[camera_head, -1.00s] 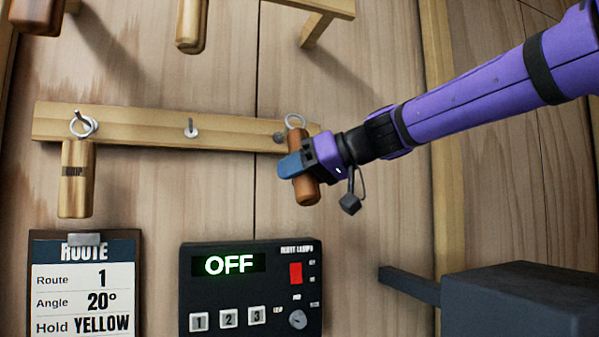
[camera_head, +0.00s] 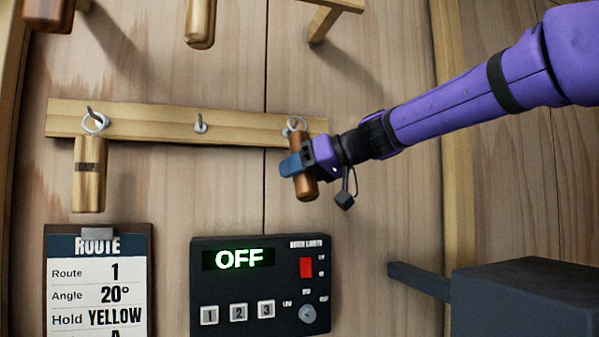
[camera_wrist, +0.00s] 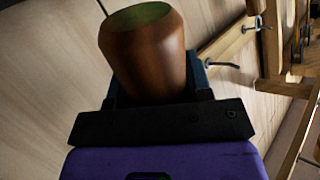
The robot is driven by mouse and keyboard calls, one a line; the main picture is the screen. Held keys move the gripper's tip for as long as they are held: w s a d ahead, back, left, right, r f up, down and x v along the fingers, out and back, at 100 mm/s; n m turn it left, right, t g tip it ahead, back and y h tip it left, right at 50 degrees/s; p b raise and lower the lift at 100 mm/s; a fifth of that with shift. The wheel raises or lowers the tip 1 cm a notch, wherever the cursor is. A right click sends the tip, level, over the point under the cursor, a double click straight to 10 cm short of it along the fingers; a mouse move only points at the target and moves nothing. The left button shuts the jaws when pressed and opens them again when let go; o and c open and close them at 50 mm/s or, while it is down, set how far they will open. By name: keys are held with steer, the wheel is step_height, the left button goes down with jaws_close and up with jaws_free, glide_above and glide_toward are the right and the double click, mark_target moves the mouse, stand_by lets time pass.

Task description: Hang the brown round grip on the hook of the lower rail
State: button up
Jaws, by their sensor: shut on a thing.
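The brown round grip (camera_head: 306,187) hangs nearly upright in my gripper (camera_head: 297,164), whose blue fingers are shut around its middle. In the wrist view the grip (camera_wrist: 148,55) fills the space between the fingers, with a greenish end face showing. Its pale metal ring (camera_head: 294,124) is at the top and overlaps the right-hand hook of the lower rail (camera_head: 160,123). I cannot tell whether the ring is around the hook or only in front of it. The rail's middle hook (camera_head: 200,126) is empty.
A light wooden grip (camera_head: 90,185) hangs on the rail's left hook. Below are a route clipboard (camera_head: 97,275) and a black control box (camera_head: 260,285) reading OFF. Other grips hang above. A dark block with a bar (camera_head: 520,300) stands at lower right.

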steer(key=shift+w+a+f, duration=0.2)
steer(key=shift+w+f, duration=0.05)
steer(key=shift+w, duration=0.35)
steer(key=shift+w+a+f, duration=0.15)
steer(key=shift+w+f, duration=0.1)
steer(key=shift+w, duration=0.3)
steer(key=o, duration=1.1)
steer(key=shift+c, duration=0.2)
steer(key=v, duration=1)
steer(key=shift+d, duration=0.35)
